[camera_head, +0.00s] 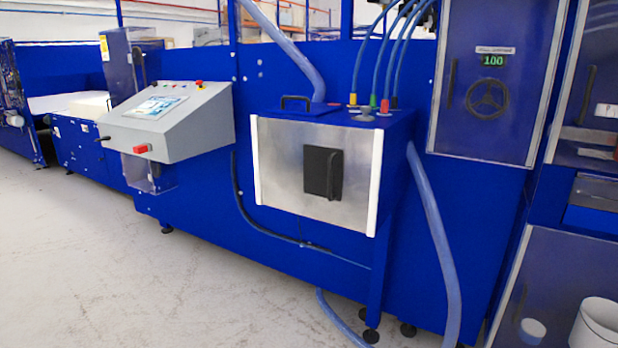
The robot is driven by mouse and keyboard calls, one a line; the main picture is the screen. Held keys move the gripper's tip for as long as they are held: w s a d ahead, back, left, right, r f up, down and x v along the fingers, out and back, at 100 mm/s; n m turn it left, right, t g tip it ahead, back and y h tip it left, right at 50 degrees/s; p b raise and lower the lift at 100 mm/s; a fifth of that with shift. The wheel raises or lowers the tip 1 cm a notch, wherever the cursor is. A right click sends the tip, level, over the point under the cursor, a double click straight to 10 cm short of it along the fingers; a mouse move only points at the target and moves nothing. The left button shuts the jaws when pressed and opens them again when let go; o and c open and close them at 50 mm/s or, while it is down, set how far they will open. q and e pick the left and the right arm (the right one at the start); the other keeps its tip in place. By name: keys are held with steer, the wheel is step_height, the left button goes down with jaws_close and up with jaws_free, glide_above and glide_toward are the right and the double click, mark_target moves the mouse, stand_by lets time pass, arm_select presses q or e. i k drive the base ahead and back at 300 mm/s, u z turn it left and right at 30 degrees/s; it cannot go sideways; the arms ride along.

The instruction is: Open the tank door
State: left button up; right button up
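A blue box-shaped tank (395,130) stands out from the blue machine wall at the middle of the view. Its front is a silver metal panel (280,165) with white edge strips and a black handle (323,174) on a black plate. The front panel looks shut against the box. On top is a blue lid (315,110) with a black handle (296,102), and it lies flat. Neither of my grippers shows in this view, and nothing touches the tank.
Blue hoses (390,50) run into the tank top, and another hose (435,240) hangs at its right. A grey control console (175,120) juts out at left. A clear-fronted cabinet (490,80) is at right. Open floor (150,270) lies in front.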

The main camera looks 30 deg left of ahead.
mark_target(306, 175)
steer(key=u, duration=0.45)
steer(key=k, duration=0.55)
steer(key=u, duration=1.2)
steer(key=i, duration=1.7)
steer(key=z, duration=0.55)
